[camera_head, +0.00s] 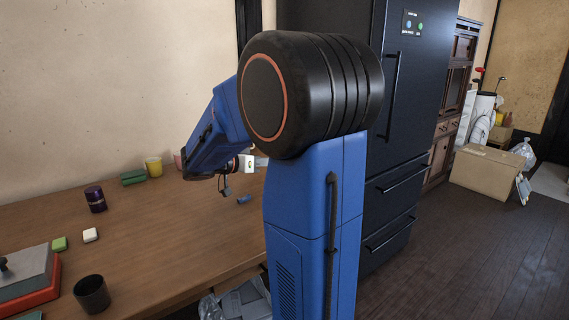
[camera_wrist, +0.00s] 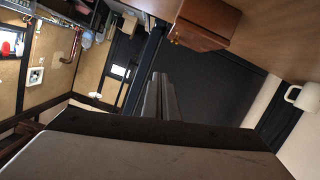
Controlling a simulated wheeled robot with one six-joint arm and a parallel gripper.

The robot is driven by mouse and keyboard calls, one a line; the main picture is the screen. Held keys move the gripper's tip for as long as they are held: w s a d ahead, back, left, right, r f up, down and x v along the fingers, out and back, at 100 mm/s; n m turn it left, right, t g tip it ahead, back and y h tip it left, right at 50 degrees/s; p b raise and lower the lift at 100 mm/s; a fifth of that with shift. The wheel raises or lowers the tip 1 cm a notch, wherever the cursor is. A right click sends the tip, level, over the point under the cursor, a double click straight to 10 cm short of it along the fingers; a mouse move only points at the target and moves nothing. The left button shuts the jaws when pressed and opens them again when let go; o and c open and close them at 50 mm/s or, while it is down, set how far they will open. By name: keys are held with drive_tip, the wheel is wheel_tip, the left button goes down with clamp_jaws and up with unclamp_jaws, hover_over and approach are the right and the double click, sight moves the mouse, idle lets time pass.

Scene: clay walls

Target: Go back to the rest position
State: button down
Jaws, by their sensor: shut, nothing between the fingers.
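My gripper (camera_head: 226,188) shows in the head view past my blue arm, above the right part of the wooden table, partly hidden by my arm. In the wrist view the two grey fingers of my gripper (camera_wrist: 160,92) lie together, shut and empty. My large black joint and blue arm link fill the middle of the head view and hide part of the table.
The table (camera_head: 165,240) bears a dark purple can (camera_head: 96,199), a green block (camera_head: 133,177), a yellow cup (camera_head: 154,166), a white block (camera_head: 90,235), a dark cup (camera_head: 92,294) and a red-based box (camera_head: 38,295). A black fridge (camera_head: 420,90) stands right. Floor (camera_head: 450,260) is clear there.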

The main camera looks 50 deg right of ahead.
drive_tip(key=shift+v, duration=1.1)
drive_tip(key=shift+s, duration=0.1)
drive_tip(key=s+a+f+n+t+y, duration=0.1)
drive_tip(key=s+a+f+n+y, duration=0.1)
drive_tip(key=s+a, duration=0.1)
drive_tip(key=s+a+f+n+t+y, duration=0.1)
drive_tip(key=s+a+f+n+y, duration=0.2)
drive_tip(key=a, duration=0.3)
drive_tip(key=s+a+f+n+t+y, duration=0.1)
drive_tip(key=s+a+f+n+y, duration=0.1)
drive_tip(key=s+a, duration=0.3)
drive_tip(key=shift+a+f+n, duration=0.2)
drive_tip(key=shift+f+n, duration=0.35)
drive_tip(key=shift+n, duration=0.15)
drive_tip(key=s+a+f+n+t+y, duration=0.2)
drive_tip(key=s+a+n+y, duration=0.1)
drive_tip(key=a, duration=0.6)
drive_tip(key=s+a+f+n+t+y, duration=0.2)
drive_tip(key=a+n, duration=0.4)
drive_tip(key=a, duration=0.3)
drive_tip(key=shift+s+n+t+y, duration=0.3)
drive_tip(key=shift+s+t+y, duration=0.35)
drive_tip(key=shift+y, duration=0.75)
drive_tip(key=shift+w, duration=0.1)
